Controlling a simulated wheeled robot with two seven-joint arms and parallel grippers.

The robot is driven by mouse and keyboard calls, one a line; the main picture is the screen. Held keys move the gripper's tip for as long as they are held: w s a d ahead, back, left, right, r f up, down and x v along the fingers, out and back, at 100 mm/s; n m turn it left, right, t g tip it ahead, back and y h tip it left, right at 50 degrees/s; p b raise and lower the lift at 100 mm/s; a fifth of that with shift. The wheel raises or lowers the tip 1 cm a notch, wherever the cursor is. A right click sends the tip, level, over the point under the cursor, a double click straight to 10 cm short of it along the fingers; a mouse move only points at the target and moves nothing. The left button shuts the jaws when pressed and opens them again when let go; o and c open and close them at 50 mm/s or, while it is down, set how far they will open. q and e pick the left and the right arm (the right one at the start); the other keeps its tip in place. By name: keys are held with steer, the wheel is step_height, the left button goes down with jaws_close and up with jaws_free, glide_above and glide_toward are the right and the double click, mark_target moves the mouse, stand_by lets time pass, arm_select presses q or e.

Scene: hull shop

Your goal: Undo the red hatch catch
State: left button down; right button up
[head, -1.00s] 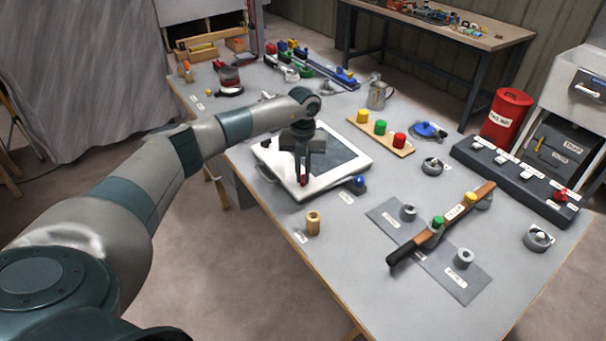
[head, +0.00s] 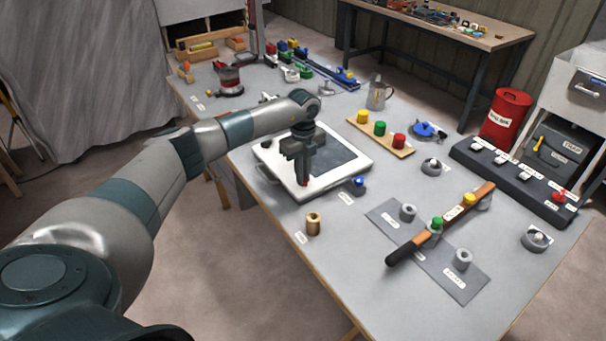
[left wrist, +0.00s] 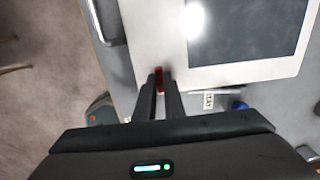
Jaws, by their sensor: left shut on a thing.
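The hatch (head: 285,180) is a white frame with a dark grey panel, lying on the table left of centre. The red catch (head: 304,183) sits at its near edge, mostly hidden by my left gripper. In the left wrist view the red catch (left wrist: 159,78) shows between the fingertips at the hatch's edge. My left gripper (head: 302,178) points down and is shut on the red catch. A blue knob (head: 358,181) stands at the hatch's near right corner; it also shows in the left wrist view (left wrist: 238,105). My right gripper is out of view.
A brass cylinder (head: 313,222) stands near the table's front edge. A board with yellow, green and red knobs (head: 381,136) lies behind the hatch. A metal jug (head: 378,95) stands farther back.

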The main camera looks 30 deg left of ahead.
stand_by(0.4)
arm_select(q)
steer(key=c, duration=1.8)
jaws_free()
steer(key=shift+c, duration=0.2)
steer(key=shift+r, duration=0.1)
